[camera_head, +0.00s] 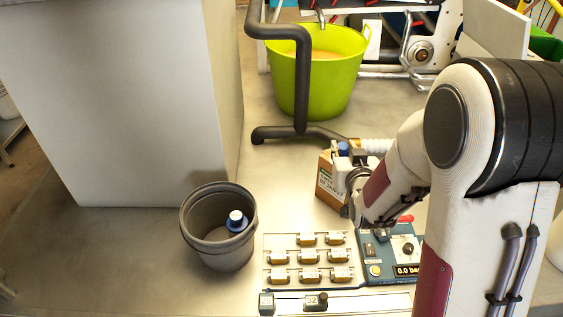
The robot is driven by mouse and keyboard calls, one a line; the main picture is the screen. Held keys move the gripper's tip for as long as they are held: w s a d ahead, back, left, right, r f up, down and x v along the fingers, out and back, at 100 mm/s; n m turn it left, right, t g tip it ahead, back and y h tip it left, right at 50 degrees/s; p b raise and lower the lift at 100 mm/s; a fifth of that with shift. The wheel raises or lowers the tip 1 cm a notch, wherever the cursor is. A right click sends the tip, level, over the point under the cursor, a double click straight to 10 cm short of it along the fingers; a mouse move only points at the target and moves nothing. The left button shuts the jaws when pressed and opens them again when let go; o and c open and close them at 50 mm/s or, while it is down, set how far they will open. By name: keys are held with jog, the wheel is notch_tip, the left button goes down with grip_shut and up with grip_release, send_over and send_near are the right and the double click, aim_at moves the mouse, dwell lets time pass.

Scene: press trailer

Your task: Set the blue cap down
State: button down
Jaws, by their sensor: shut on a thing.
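A small blue cap (343,148) shows at the far end of my gripper (346,164), above a brown box with a pale label. My gripper is shut on it, though the fingers are small and partly hidden by my own wrist. The cap is held above the bench, and its exact height cannot be told.
A brown labelled box (327,184) stands beside my gripper. A grey bucket (190,232) at lower left holds a white and blue piece (236,221). A panel with several brass blocks (308,256) and a teal gauge unit (377,262) lie in front. A green tub (285,75) stands behind.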

jog(key=shift+a+f, duration=0.25)
jog(key=shift+a, duration=0.2)
jog(key=w+a+f+n+y, duration=0.1)
jog(key=a+f+n+y, duration=0.1)
jog(key=a+f, duration=1.1)
jog(key=shift+a+f+y, duration=0.4)
jog(key=shift+f+y, duration=0.1)
jog(key=shift+w+f, duration=0.1)
jog(key=shift+f, duration=2.85)
jog(key=shift+f, duration=2.05)
jog(key=shift+f, duration=0.6)
